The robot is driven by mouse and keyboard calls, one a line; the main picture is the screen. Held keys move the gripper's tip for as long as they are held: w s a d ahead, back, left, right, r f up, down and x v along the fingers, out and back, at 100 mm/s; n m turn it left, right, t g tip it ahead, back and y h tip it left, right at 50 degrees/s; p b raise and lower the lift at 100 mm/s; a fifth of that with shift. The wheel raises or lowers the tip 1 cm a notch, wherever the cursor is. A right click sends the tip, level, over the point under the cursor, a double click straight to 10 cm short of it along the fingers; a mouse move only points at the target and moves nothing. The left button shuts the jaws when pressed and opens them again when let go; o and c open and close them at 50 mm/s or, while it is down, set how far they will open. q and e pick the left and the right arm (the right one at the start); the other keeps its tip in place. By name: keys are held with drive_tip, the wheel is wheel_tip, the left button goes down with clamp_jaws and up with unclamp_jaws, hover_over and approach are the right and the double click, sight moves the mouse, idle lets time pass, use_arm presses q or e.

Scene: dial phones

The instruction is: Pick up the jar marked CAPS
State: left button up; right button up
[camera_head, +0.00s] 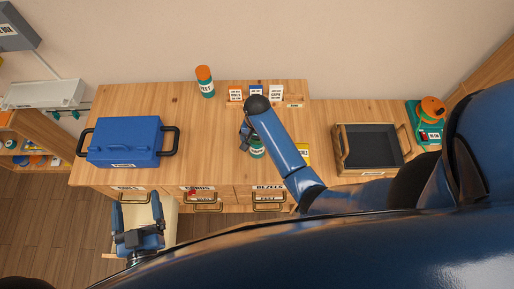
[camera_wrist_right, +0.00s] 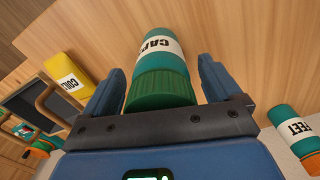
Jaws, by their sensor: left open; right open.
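The CAPS jar is teal with a white label and a ribbed green lid. In the right wrist view the jar (camera_wrist_right: 158,85) lies between the fingers of my right gripper (camera_wrist_right: 161,72), lid toward the palm. The fingers are open, with a gap at the right side; contact on the left is unclear. In the head view the jar (camera_head: 257,153) is partly hidden by my right arm, and my right gripper (camera_head: 245,137) is mostly hidden beside it. My left gripper (camera_head: 138,203) is open and empty in front of the bench's left part.
A blue toolbox (camera_head: 124,140) stands left on the wooden bench (camera_head: 200,130). A FEET jar (camera_head: 205,82) and small label cards (camera_head: 256,93) stand at the back. A yellow COILS container (camera_head: 303,152) is right of the CAPS jar, then a dark tray (camera_head: 370,144). Drawers line the front.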

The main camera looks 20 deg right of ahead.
drive_tip(key=c, duration=1.7)
clamp_jaws()
drive_tip(key=shift+r, duration=0.2)
